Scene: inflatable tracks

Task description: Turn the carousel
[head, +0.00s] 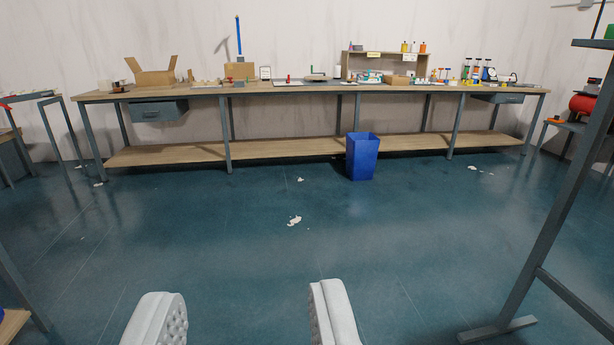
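My gripper (246,291) shows at the bottom of the head view, its two pale grey fingers wide apart with only floor between them. It is open and empty, and far from the bench. I cannot make out a carousel for certain. The long workbench (300,88) stands across the room against the wall, with many small items on top. Among them are an open cardboard box (153,76) at left, an upright blue pole (239,38) and a small wooden shelf unit (385,60) with bottles on it. The items at the right end are too small to tell apart.
A blue bin (362,158) stands on the floor before the bench. White scraps (294,220) lie on the blue-green floor, which is otherwise clear ahead. A grey metal frame (556,205) rises close at right. A table at far right bears a red tank (584,106); another table stands at left.

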